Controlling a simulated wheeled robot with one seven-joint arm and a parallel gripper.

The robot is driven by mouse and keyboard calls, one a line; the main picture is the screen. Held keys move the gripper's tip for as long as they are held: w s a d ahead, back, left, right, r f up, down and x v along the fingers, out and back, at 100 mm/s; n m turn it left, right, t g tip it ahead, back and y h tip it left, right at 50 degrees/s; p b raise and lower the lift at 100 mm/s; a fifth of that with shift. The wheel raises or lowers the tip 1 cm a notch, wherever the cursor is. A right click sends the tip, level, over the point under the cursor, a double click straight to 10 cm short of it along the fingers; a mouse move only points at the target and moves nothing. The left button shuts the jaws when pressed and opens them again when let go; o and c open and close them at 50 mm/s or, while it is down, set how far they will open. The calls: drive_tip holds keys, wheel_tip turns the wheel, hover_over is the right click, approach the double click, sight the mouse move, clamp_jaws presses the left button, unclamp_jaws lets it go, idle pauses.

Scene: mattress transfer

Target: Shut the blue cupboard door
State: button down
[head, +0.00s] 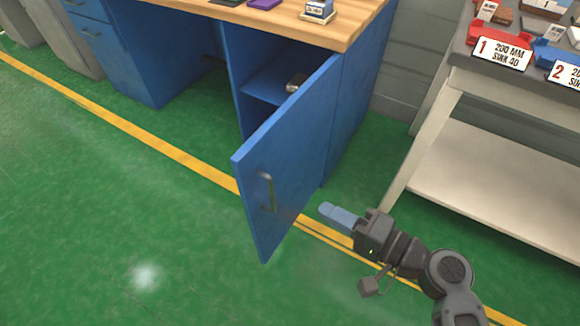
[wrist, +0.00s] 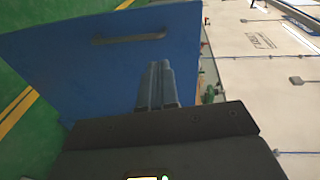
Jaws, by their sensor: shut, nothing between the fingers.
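The blue cupboard door (head: 285,160) stands wide open in the head view, swung out from the blue cupboard under the wooden worktop. A grey bar handle (head: 267,191) is on the door's face near its free edge. My gripper (head: 323,210) is to the right of the door, low over the floor, with its fingers together and empty, pointing toward the door. In the wrist view my gripper (wrist: 153,64) is in front of the door (wrist: 60,55), below the handle (wrist: 128,39) in the picture. I cannot tell whether the fingertips touch the door.
Inside the cupboard, a shelf (head: 266,88) holds a small dark and silver object (head: 296,82). A wooden worktop (head: 300,30) is above. A pale bench (head: 500,190) with red and blue bins stands to the right. Green floor (head: 120,240) with yellow lines is clear in front.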

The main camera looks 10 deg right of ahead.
drive_tip(key=w+r+y, duration=0.1)
drive_tip(key=w+y, duration=0.1)
drive_tip(key=w, duration=0.1)
approach(257, 158)
drive_tip(key=x, duration=0.7)
drive_tip(key=shift+d, duration=0.1)
